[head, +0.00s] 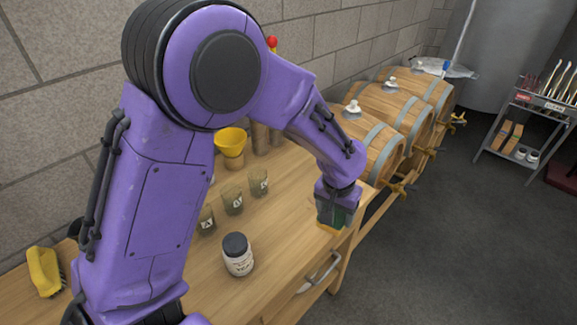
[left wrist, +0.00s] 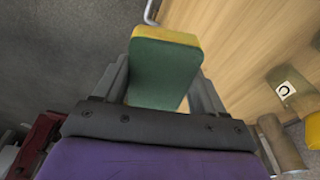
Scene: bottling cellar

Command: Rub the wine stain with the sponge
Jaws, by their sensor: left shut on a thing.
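My left gripper (head: 336,208) is shut on the sponge (head: 328,227), close to the right edge of the wooden bench top (head: 203,285). In the left wrist view, the sponge (left wrist: 164,72) sits between the two fingers, with a green face and a yellow layer at its far end. I cannot tell whether the sponge touches the bench. No wine stain shows in either view; the arm and sponge hide part of the bench top. My right gripper is not in view.
A dark-lidded jar (head: 238,255) and several glasses (head: 232,201) stand left of the sponge. A yellow funnel (head: 231,141) stands behind them. A yellow brush (head: 45,271) lies far left. Barrels (head: 376,138) line the wall behind. Open floor (head: 455,240) lies to the right.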

